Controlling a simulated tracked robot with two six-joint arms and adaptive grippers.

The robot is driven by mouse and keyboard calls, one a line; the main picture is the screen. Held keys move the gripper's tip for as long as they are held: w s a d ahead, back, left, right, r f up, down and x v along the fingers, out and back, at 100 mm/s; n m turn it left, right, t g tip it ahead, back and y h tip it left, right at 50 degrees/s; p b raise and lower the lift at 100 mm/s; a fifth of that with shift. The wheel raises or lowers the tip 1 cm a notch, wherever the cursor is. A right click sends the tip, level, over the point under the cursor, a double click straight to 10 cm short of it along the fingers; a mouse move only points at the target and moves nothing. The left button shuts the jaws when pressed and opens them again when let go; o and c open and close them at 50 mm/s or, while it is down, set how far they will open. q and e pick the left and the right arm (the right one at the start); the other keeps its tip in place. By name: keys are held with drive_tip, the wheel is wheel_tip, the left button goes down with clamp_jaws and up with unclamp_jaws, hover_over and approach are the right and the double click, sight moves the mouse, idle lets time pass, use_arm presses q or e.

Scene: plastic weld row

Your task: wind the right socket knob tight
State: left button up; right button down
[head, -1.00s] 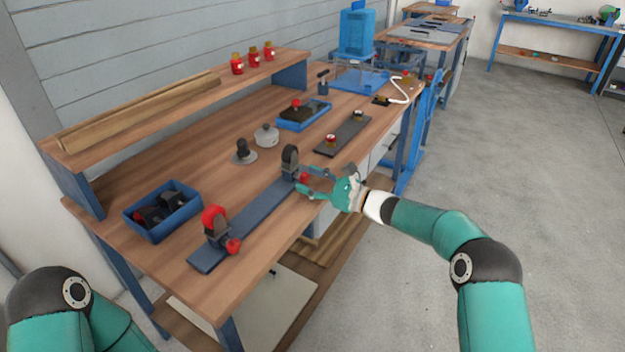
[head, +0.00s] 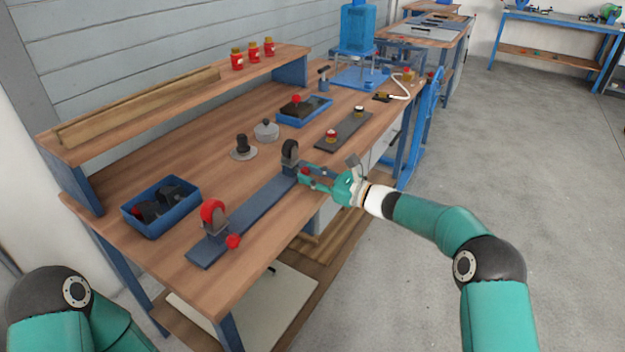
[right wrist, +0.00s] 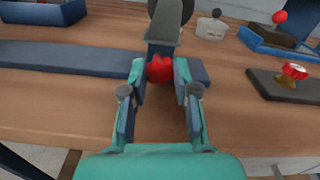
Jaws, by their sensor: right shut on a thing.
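The right socket knob (right wrist: 160,69) is red and sits at the front of the right socket (right wrist: 163,38) on the dark blue rail (head: 262,200). My right gripper (right wrist: 160,78) is shut on this knob, with one finger on each side of it. In the head view the right gripper (head: 305,176) mostly hides the knob. The right socket (head: 290,155) holds a dark ring-shaped part upright. At the rail's left end, the left socket holds a red ring (head: 213,213) and has its own red knob (head: 233,241). My left gripper is out of view.
A blue bin (head: 160,207) with dark parts stands at the left. A grey plate (head: 343,131) with small red-and-gold knobs lies to the right, with a blue tray (head: 304,110) behind. The bench front edge runs below the right gripper.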

drive_tip(key=shift+f+m+b, duration=0.25)
drive_tip(key=shift+m+b, duration=0.35)
drive_tip(key=shift+b, duration=0.15)
drive_tip(key=shift+m+b, duration=0.55)
drive_tip(key=shift+m, duration=0.25)
drive_tip(key=shift+r+m+b, duration=0.15)
drive_tip(key=shift+m+b, duration=0.35)
drive_tip(key=shift+m, duration=1.1)
drive_tip(key=c, duration=0.9)
unclamp_jaws()
drive_tip(key=shift+o, duration=0.2)
drive_tip(key=shift+d+r, duration=0.1)
drive_tip(key=v, duration=1.2)
